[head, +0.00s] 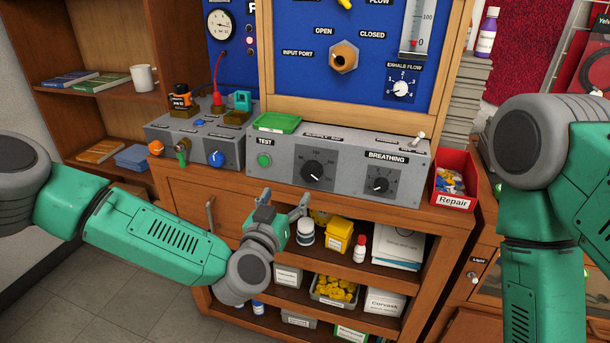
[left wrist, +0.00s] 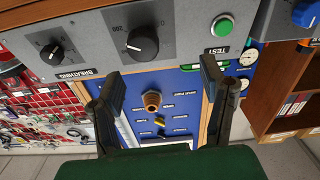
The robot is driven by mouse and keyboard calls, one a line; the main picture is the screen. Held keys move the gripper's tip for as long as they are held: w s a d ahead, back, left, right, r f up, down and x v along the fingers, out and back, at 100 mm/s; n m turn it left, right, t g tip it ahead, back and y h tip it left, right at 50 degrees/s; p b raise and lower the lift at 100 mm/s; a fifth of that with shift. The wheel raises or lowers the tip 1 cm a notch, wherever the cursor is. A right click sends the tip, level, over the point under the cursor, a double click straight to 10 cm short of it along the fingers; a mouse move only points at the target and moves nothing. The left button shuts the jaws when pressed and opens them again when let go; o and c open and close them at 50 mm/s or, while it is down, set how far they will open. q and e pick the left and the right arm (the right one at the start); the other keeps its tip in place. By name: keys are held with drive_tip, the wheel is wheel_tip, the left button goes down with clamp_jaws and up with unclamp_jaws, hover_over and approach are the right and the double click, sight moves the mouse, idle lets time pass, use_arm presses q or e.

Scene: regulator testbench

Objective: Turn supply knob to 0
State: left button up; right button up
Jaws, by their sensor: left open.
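The supply knob (head: 313,172) is a round black dial on the front of the grey testbench box, between the green TEST button (head: 264,160) and the black BREATHING knob (head: 378,185). Its exact setting is too small to read. In the left wrist view, which is upside down, the supply knob (left wrist: 142,44) shows above the gap between my fingers. My left gripper (head: 284,203) is open and empty, in front of and below the box, apart from the knob. In the left wrist view its two fingers (left wrist: 163,85) are spread wide. My right gripper is out of view.
A green tray (head: 275,123) lies on top of the box. A red Repair bin (head: 454,182) stands right of it, and a smaller control box (head: 190,150) with coloured knobs stands left. Shelves below hold bottles and yellow bins (head: 339,235). Space before the panel is clear.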

sight(318, 176)
use_arm(q)
drive_tip(key=w+d, duration=0.4)
drive_tip(key=w, duration=0.1)
drive_tip(key=w+d, duration=0.2)
drive_tip(key=d, duration=0.1)
drive_tip(key=shift+w+r+b, duration=0.15)
drive_tip(key=shift+r+b, duration=0.1)
drive_tip(key=shift+b, duration=0.05)
drive_tip(key=shift+w+a+f, duration=0.25)
drive_tip(key=shift+w+a, duration=0.95)
drive_tip(key=shift+a, duration=0.15)
drive_tip(key=shift+d+r, duration=0.1)
drive_tip(key=shift+d, duration=0.1)
drive_tip(key=shift+s+d, duration=0.1)
drive_tip(key=shift+d, duration=0.7)
drive_tip(key=c, duration=0.5)
drive_tip(key=shift+s+d, duration=0.1)
drive_tip(key=shift+d, duration=0.1)
drive_tip(key=c, duration=0.7)
drive_tip(key=shift+o, duration=0.2)
drive_tip(key=shift+a, duration=0.45)
drive_tip(key=shift+d, duration=0.1)
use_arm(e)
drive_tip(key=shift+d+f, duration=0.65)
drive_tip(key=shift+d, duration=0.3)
